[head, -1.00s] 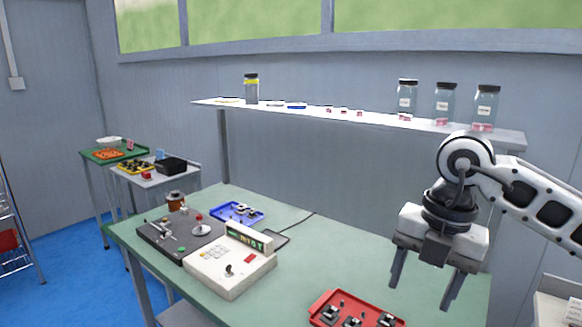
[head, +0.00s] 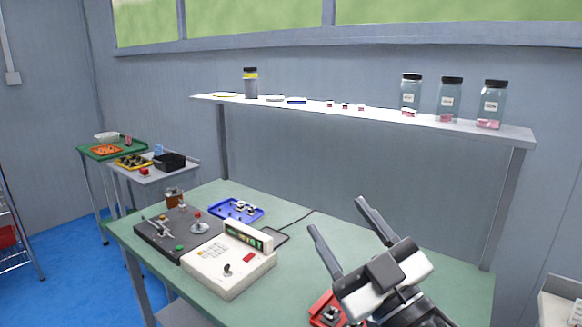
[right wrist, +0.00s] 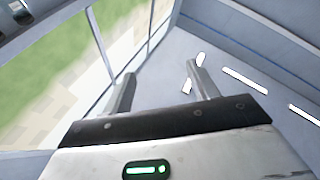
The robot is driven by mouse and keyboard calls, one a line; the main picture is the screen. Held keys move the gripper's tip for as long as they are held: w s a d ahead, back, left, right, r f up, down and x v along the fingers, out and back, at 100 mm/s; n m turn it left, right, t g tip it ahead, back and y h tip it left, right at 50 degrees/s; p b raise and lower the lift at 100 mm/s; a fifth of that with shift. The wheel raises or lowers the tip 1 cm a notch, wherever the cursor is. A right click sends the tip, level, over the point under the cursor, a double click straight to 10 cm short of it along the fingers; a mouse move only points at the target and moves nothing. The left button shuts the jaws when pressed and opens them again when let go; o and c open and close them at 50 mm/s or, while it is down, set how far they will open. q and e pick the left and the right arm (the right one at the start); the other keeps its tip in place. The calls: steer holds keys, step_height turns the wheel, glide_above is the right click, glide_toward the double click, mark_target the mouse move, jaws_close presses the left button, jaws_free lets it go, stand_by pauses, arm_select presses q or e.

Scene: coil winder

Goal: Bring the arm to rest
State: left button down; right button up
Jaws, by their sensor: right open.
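My right gripper (head: 341,219) is at the lower right of the head view, over the right part of the green workbench (head: 310,235). Its two fingers point up and to the left, spread apart, with nothing between them. The right wrist view shows the same open fingers (right wrist: 160,85) against the window, wall and ceiling. The gripper and wrist hide most of the red tray (head: 322,308) at the bench's front. My left gripper is not in view.
A white control box (head: 230,270) and a dark winder base (head: 172,236) stand on the bench's left, with a blue tray (head: 237,210) behind. A shelf (head: 385,117) with glass jars (head: 450,98) runs above the bench.

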steer(key=s+d+f+m+g+h, duration=0.1)
steer(key=d+f+m+g+h, duration=0.35)
steer(key=f, duration=0.45)
steer(key=s+d+f+m+g+h, duration=0.1)
steer(key=s+d+f+m+h, duration=0.1)
steer(key=d+f+m+h, duration=0.35)
steer(key=s+d+f+n+g+h, duration=0.1)
steer(key=s+d+f+g, duration=0.2)
steer(key=s+f+g, duration=1.15)
arm_select(q)
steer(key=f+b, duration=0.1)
steer(key=b, duration=0.2)
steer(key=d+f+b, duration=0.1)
steer(key=b, duration=0.2)
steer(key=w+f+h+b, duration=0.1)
steer(key=b, duration=0.2)
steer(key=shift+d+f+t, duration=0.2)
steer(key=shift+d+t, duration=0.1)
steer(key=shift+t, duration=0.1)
arm_select(e)
steer(key=w+a+f+t+y, duration=0.1)
steer(key=a+f+t, duration=0.2)
steer(key=f+t, duration=0.2)
steer(key=w+a+f+t+y, duration=0.1)
steer(key=f+t, duration=0.4)
steer(key=f, duration=0.5)
steer(key=shift+a+f+t+y, duration=0.15)
steer(key=shift+a+t+y, duration=0.3)
steer(key=shift+a, duration=0.8)
